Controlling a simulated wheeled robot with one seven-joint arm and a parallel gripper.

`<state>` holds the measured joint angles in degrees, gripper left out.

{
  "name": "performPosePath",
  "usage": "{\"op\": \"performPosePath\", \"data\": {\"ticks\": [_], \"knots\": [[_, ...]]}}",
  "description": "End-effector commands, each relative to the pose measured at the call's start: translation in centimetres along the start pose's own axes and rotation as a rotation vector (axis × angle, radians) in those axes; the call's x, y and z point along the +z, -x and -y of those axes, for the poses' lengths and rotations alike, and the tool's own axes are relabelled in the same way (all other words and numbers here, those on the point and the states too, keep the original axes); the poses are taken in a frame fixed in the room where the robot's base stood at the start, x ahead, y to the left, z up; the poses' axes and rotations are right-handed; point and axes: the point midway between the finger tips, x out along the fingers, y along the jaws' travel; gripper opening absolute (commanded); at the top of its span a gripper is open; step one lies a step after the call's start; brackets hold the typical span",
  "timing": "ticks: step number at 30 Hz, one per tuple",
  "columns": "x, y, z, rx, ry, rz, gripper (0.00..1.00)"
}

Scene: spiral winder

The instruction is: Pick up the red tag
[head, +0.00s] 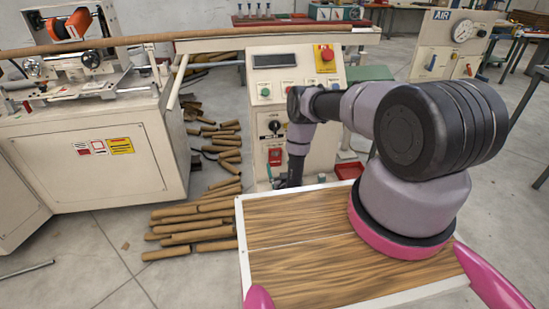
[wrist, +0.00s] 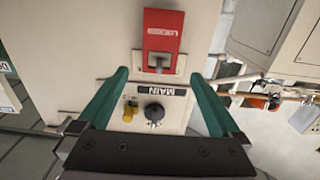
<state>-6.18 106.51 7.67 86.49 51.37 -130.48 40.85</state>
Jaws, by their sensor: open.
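The red tag (head: 275,156) is on the front of the cream control cabinet (head: 318,150), below the black rotary knob (head: 274,126). In the wrist view the tag (wrist: 163,32) appears upside down at the top centre, with white lettering and a grey piece at its lower end. My gripper (wrist: 157,72) is open, with its two teal fingers apart and nothing between them. In that picture the fingertips are just below the tag, on either side of its line. The MAIN plate (wrist: 160,92) and the knob (wrist: 153,112) show between the fingers.
A yellow part (wrist: 130,112) sits beside the knob. Above it in the head view are buttons and a red emergency button (head: 326,53). Cardboard tubes (head: 195,225) lie on the floor at left. A wooden-topped surface (head: 300,255) is in front of the cabinet.

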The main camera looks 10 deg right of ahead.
Motion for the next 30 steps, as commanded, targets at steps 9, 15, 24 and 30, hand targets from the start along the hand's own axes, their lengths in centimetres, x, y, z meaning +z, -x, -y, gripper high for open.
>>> {"op": "performPosePath", "data": {"ticks": [9, 15, 24, 30], "knots": [[-0.1, -3.3, 0.0, -0.001, 0.000, -0.001, 1.00], [-0.5, -6.3, 0.1, -0.002, 0.000, -0.002, 1.00], [-0.4, -8.0, 0.0, 0.000, 0.000, 0.001, 1.00], [-0.4, -7.9, 0.0, 0.001, -0.001, 0.001, 0.66]]}}
